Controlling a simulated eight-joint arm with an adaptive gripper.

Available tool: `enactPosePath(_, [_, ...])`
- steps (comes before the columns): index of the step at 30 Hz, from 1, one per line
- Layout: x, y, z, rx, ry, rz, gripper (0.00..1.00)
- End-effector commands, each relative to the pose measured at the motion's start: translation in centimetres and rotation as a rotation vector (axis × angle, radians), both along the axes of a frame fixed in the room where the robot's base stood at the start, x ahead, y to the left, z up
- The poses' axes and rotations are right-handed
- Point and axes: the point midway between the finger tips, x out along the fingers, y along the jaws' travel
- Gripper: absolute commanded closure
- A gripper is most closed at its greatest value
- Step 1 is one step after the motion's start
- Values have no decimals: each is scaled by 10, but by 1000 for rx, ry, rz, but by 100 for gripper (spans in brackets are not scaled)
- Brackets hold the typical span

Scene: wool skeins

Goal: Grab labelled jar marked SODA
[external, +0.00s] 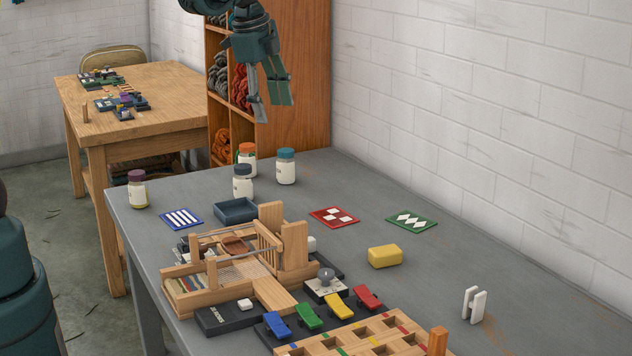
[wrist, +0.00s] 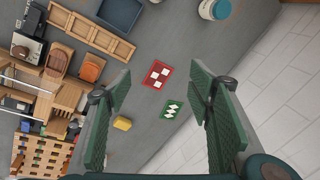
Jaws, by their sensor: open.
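Several white-labelled jars stand upright at the far end of the grey table: one with a purple lid (external: 137,190), one with an orange lid (external: 247,158), one with a dark grey lid (external: 243,183) and one with a teal lid (external: 286,168). The lettering is too small to read, so I cannot tell which is SODA. The orange-lidded jar is partly hidden behind the grey-lidded one. My gripper (external: 270,98) is open and empty, high above the table. In the wrist view a blue-lidded jar (wrist: 214,9) is cut by the top edge, beyond my open fingers.
A blue tray (external: 236,211) sits in front of the jars. Flat patterned cards (external: 334,217), a yellow block (external: 385,256) and a wooden loom (external: 220,275) lie nearer. A shelf of wool skeins (external: 265,95) stands behind the table, a white brick wall (external: 480,110) along its right.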

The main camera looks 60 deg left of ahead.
Motion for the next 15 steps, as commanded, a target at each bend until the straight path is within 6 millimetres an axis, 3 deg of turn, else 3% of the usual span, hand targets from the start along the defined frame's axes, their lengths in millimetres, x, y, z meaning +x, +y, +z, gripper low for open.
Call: enactPosePath(15, [66, 69, -49, 35, 102, -233, 48])
